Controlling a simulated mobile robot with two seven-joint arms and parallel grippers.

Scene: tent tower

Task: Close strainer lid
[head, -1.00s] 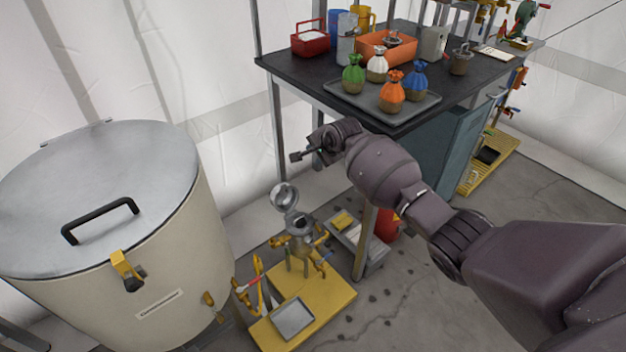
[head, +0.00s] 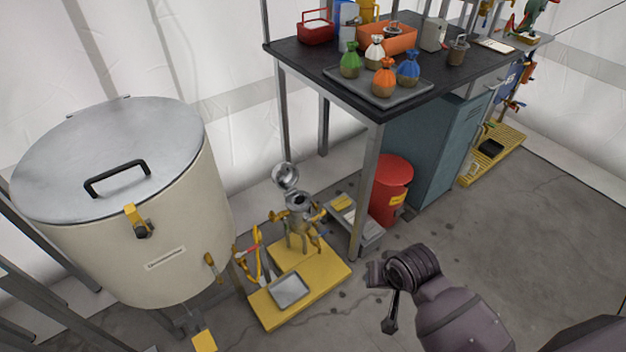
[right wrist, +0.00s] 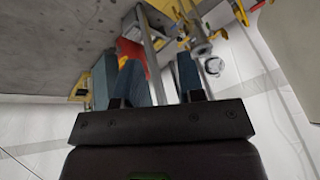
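The strainer (head: 299,205) is a small metal pot on legs on a yellow base. Its round metal lid (head: 286,176) stands raised and tilted back behind the opening. In the right wrist view the strainer (right wrist: 199,44) appears upside down beyond the fingers, with the lid (right wrist: 214,66) beside it. My right gripper (head: 379,299) is in front and to the right of the strainer, apart from it. Its two fingers (right wrist: 160,82) are spread with nothing between them. My left gripper is in neither view.
A large cream tank (head: 120,230) with a closed lid stands at left. A black-topped table (head: 330,72) with colored bags is behind. Its leg (head: 367,190) and a red drum (head: 392,185) stand right of the strainer. Floor at right is clear.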

